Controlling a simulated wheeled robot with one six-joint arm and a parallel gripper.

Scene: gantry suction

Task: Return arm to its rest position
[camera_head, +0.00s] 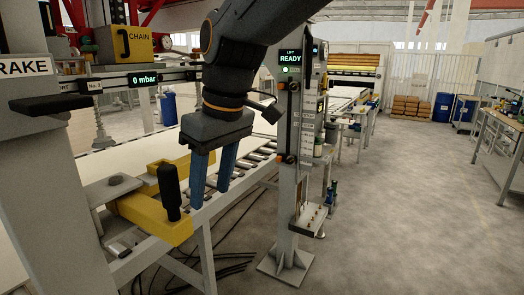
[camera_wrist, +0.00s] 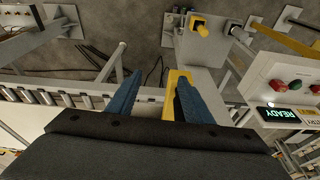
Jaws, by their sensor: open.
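My gripper (camera_head: 213,180) hangs pointing down from my dark arm near the middle of the head view. Its two blue fingers are apart, with nothing between them. It is over the near edge of the roller conveyor, to the left of the grey control post (camera_head: 292,150). In the wrist view the blue fingers of my gripper (camera_wrist: 152,97) are spread, and a yellow part (camera_wrist: 177,78) shows behind the right finger. A yellow bracket with a black upright handle (camera_head: 172,192) stands just left of the fingers in the head view.
The control post shows a lit READY display (camera_head: 290,59). The pressure display (camera_head: 145,79) reads 0 mbar. A grey BRAKE column (camera_head: 30,150) stands close on the left. Cables (camera_head: 235,262) lie on the floor below the conveyor. Open floor (camera_head: 420,200) lies to the right.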

